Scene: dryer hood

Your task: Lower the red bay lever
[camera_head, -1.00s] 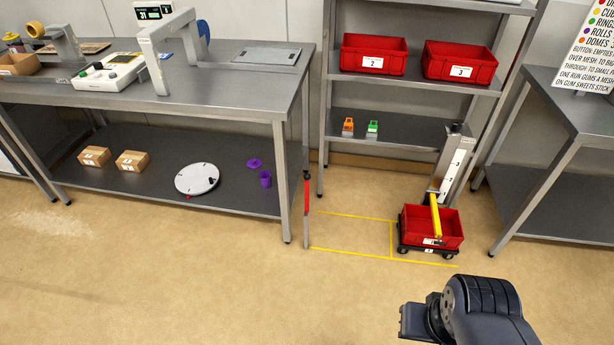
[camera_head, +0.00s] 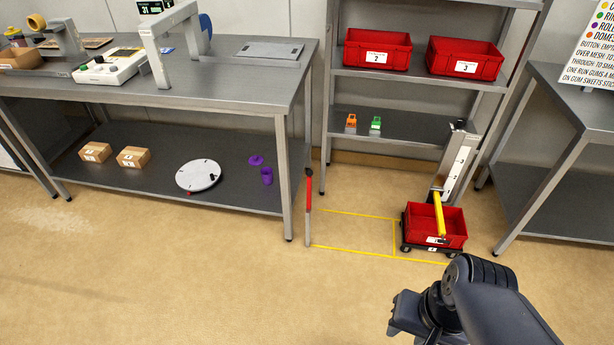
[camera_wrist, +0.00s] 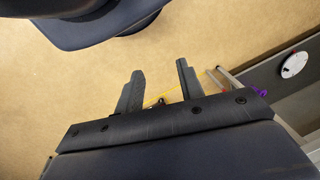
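The red bay lever (camera_head: 308,193) stands upright on a thin grey post at the right front corner of the workbench, at the left end of the yellow floor lines. It has a dark tip at the top. My gripper (camera_head: 403,315) is to the right of and nearer than the lever in the head view, well apart from it. In the wrist view my gripper (camera_wrist: 160,67) has its two fingers apart, with nothing visible held between them. A thin post with a reddish part shows just right of the fingers there, too small to make out clearly.
A red bin on a wheeled cart (camera_head: 435,228) stands at the right end of the yellow-marked bay (camera_head: 350,232), under a yellow arm. The workbench (camera_head: 240,95) and its lower shelf lie left of the lever. The floor in front is clear.

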